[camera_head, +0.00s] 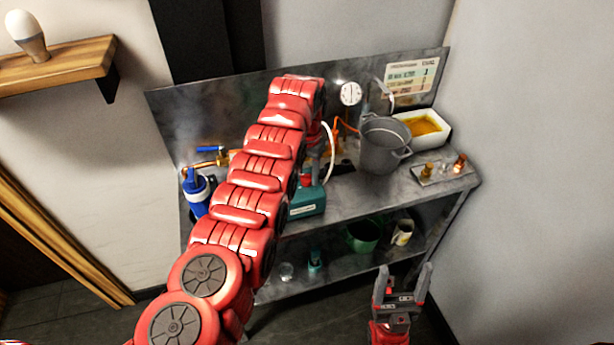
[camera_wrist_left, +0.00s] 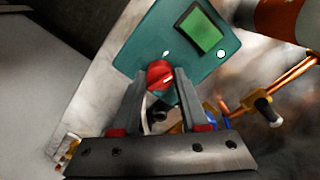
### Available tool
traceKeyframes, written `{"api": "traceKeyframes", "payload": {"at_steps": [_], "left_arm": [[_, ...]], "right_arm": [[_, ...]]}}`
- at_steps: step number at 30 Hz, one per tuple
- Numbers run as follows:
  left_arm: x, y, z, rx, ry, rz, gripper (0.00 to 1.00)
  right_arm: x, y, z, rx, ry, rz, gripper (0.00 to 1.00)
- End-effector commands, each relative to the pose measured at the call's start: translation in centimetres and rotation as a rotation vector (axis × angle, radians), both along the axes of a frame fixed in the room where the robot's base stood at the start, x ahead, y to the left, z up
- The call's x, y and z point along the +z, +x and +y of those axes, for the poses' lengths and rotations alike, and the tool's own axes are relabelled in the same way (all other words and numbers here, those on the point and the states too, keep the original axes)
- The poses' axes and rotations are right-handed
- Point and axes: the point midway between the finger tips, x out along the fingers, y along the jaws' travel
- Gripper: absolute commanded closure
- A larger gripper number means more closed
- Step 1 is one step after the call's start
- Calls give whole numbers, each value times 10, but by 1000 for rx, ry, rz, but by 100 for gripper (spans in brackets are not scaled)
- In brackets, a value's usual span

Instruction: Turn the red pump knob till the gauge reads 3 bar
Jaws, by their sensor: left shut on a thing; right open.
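The red pump knob (camera_wrist_left: 160,74) sits on a teal box (camera_wrist_left: 150,42) with a green screen in the left wrist view. My left gripper (camera_wrist_left: 157,83) has its fingers on either side of the knob and is shut on it. A teal box (camera_head: 307,203) also shows there on the bench. The round white gauge (camera_head: 350,94) is on the back panel; its needle is too small to read. My right gripper (camera_head: 403,283) is open and empty, low in front of the bench.
A grey bucket (camera_head: 382,147) and a white tray (camera_head: 440,139) with orange contents stand on the right of the metal bench. The lower shelf holds a green bucket (camera_head: 362,237) and a mug (camera_head: 402,233).

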Motion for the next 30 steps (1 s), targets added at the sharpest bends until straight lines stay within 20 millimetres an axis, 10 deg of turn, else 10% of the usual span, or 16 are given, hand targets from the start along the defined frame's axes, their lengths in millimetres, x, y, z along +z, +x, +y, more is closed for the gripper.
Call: {"api": "traceKeyframes", "payload": {"at_steps": [3, 4, 9, 23, 30], "left_arm": [[1, 0, 0, -1, 0, -1, 100], [1, 0, 0, -1, 0, -1, 54], [1, 0, 0, -2, 0, 0, 26], [9, 1, 0, -2, -1, -3, 26], [52, 1, 0, -3, -2, -1, 26]], "right_arm": [[1, 0, 0, 0, 0, 0, 27], [1, 0, 0, 0, 0, 0, 27], [1, 0, 0, 0, 0, 0, 27], [-3, 0, 0, 0, 0, 0, 27], [1, 0, 0, 0, 0, 0, 27]]}}
